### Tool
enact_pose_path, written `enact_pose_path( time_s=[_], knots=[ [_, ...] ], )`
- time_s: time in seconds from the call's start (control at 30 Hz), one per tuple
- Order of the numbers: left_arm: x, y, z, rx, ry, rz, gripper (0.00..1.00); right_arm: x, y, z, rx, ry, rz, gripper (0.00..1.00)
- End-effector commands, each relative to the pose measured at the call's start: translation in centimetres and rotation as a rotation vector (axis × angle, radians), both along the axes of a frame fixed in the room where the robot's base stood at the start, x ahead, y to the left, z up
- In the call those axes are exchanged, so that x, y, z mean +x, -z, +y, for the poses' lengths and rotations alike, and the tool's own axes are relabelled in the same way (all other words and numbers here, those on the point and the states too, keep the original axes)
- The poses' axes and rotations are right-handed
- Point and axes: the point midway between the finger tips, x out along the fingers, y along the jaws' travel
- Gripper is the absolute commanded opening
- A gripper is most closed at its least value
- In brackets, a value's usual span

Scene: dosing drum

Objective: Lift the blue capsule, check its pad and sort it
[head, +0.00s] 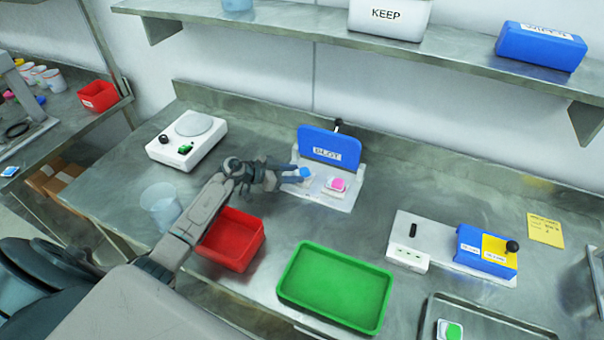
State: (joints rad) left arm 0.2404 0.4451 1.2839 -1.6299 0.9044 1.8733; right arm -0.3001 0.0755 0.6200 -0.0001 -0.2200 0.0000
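A small blue capsule (306,172) sits on a white pad at the left of the white stand (338,199), below the upright blue board (330,145) marked SLOT. A pink capsule (338,184) sits on its own pad just to its right. My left gripper (300,174) reaches in from the left, with its fingertips at the blue capsule. The fingers look apart; whether they touch the capsule is too small to tell. The capsule's underside is hidden. My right gripper is not in view.
A red tray (232,240) and a green tray (336,287) stand in front. A white scale (187,138) and a clear beaker (160,203) are left. A blue-yellow device (487,250) and metal tray (490,325) with a green capsule (453,331) are right. A KEEP bin (390,16) is shelved above.

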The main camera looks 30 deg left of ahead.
Motion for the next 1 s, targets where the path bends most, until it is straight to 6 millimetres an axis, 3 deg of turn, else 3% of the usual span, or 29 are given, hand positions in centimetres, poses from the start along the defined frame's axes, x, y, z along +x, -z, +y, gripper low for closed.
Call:
enact_pose_path(
  time_s=[0.33,0.7,1.0],
  knots=[
    [0.0,-0.7,0.0,0.001,0.0,-0.001,0.16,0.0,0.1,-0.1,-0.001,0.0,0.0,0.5],
    [0.0,-7.5,0.0,0.002,0.001,-0.003,0.16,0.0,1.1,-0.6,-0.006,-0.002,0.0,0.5],
    [-0.1,-10.0,-0.1,-0.001,0.002,0.001,0.16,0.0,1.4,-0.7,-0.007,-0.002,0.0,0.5]
  ],
)
